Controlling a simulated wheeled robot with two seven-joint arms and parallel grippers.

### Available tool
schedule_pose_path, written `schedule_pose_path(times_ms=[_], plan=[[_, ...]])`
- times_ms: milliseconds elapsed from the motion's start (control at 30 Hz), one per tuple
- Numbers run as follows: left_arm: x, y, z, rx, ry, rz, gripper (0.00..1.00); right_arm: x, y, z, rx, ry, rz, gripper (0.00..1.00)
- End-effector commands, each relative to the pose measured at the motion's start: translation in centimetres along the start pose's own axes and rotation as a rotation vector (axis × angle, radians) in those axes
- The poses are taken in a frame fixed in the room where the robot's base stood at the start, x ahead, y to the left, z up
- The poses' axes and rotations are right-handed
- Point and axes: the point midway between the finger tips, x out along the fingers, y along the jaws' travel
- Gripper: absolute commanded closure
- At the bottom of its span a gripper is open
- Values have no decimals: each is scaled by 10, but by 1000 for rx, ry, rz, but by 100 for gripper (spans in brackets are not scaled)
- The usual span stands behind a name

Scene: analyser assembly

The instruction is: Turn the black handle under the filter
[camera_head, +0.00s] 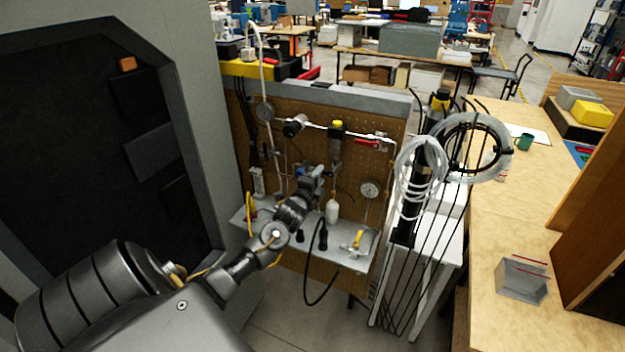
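A filter unit with a yellow top (337,127) and a dark body is mounted on the brown pegboard panel (390,160), in the pipe line. The black handle under it cannot be made out clearly; my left gripper and wrist are close by and may cover it. My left gripper (314,176) is in front of the panel, below and slightly left of the filter. Its fingertips are too small and dark to tell whether they are open or touching anything. My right gripper is not in view.
A red-handled valve (368,143), a pressure gauge (370,189) and a white bottle (332,211) surround the work spot. A metal shelf (345,262) juts out below. Coiled clear tubing (422,165) hangs to the right, beside a wooden table (500,225). A large grey cabinet (200,130) stands left.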

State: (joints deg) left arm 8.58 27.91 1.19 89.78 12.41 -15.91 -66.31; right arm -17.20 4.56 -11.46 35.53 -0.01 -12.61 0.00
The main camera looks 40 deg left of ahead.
Motion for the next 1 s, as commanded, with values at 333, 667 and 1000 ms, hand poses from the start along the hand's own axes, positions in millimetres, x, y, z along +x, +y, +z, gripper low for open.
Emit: schedule_pose_path(times_ms=[333,667,1000], plan=[[-67,4,0,1,2,1,64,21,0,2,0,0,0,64],[-95,1,0,0,1,1,64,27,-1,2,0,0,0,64],[-95,0,0,0,0,1,64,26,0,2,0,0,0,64]])
